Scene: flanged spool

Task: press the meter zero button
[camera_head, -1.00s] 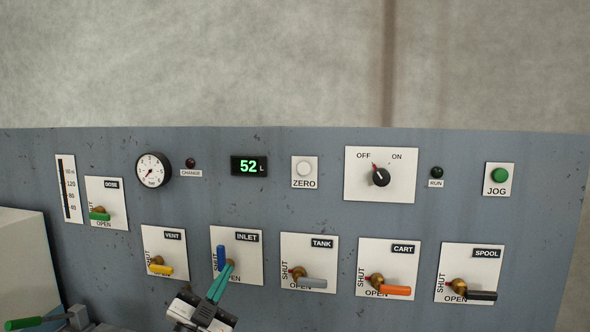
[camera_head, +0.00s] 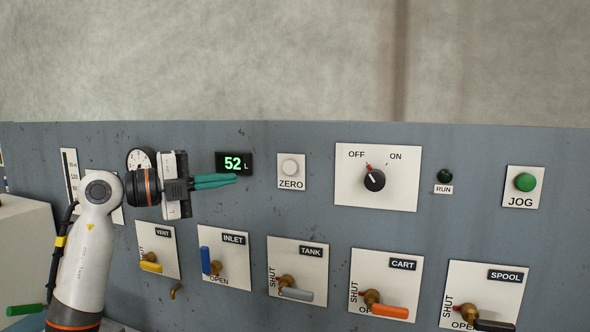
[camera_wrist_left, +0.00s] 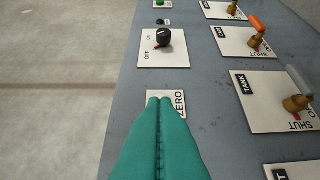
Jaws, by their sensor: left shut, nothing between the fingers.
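The zero button (camera_head: 290,167) is a round white button on a white plate marked ZERO, right of the green meter display (camera_head: 234,163), which reads 52 L. My left gripper (camera_head: 236,178) has its teal fingers shut and empty, pointing right toward the button, with a clear gap in the head view. In the left wrist view the shut fingers (camera_wrist_left: 158,100) cover part of the ZERO plate (camera_wrist_left: 180,103) and hide the button itself. My right gripper is not in view.
Valve plates with coloured levers, including a blue inlet lever (camera_head: 206,261) and an orange cart lever (camera_head: 390,311), line the panel below. The OFF/ON knob (camera_head: 374,181) and green JOG button (camera_head: 525,182) are to the right. My left arm covers most of the round gauge (camera_head: 139,158).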

